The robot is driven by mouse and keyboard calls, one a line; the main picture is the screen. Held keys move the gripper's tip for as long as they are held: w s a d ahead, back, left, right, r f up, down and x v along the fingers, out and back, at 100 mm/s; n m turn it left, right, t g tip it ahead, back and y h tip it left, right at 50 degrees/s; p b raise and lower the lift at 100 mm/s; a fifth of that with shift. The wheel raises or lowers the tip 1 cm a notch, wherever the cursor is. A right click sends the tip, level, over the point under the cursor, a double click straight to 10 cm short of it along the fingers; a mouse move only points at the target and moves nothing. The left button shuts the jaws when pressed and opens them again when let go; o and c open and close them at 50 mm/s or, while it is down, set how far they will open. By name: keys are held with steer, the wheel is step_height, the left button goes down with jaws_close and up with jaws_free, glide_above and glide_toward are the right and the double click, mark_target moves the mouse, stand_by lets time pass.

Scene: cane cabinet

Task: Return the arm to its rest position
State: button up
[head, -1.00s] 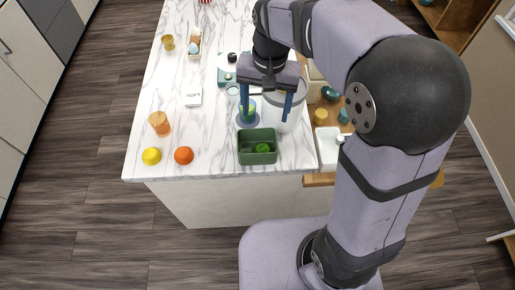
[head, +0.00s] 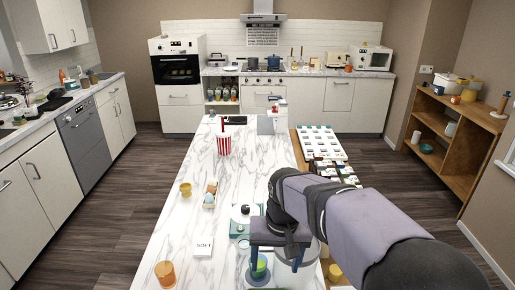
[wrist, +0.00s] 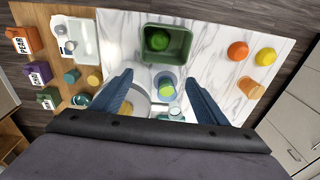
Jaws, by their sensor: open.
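My gripper (head: 275,266) hangs over the marble island, fingers pointing down, apart and empty. In the wrist view its two blue fingers (wrist: 157,88) are spread wide with nothing between their tips. A dark green bin (wrist: 185,42) with a green item inside lies past the fingertips. The arm comes in from the lower right of the head view.
An orange fruit (wrist: 238,51), a yellow fruit (wrist: 265,56) and an orange tumbler (head: 166,274) stand on the island.

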steer(key=s+d+f, duration=0.4)
steer(key=s+d, duration=0.1)
steer(key=s, duration=0.2)
steer(key=s+d+f+g, duration=0.1)
steer(key=s+d+f, duration=0.4)
steer(key=s, duration=0.3)
steer(key=shift+s+d+f, duration=0.2)
steer(key=shift+s, duration=0.05)
